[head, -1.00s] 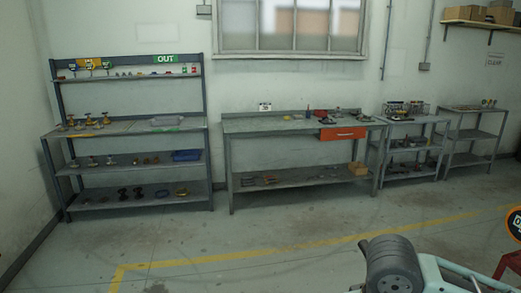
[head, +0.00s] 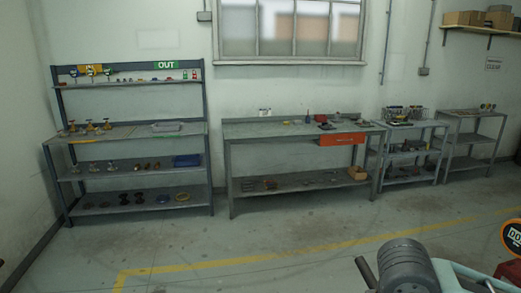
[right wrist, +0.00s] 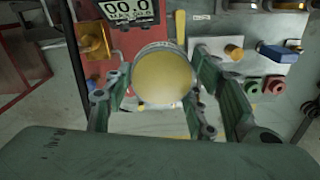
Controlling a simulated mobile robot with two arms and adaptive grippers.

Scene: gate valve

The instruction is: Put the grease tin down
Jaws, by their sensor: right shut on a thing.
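The grease tin (right wrist: 165,78), a round tin with a dull yellow top and a pale metal rim, shows in the middle of the right wrist view. My right gripper (right wrist: 155,96) has its green fingers on both sides of the tin and is shut on it. What lies directly under the tin is hidden, and I cannot tell whether it touches a surface. The right gripper and the tin do not show in the head view. My left gripper is in neither current view.
In the right wrist view, a display (right wrist: 130,10), a brass part (right wrist: 94,40), a blue part (right wrist: 277,53) and a red ring (right wrist: 276,83) surround the tin. The head view shows a shelved bench (head: 105,132), a workbench (head: 255,131) with a red drawer (head: 341,139), and open floor (head: 250,235).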

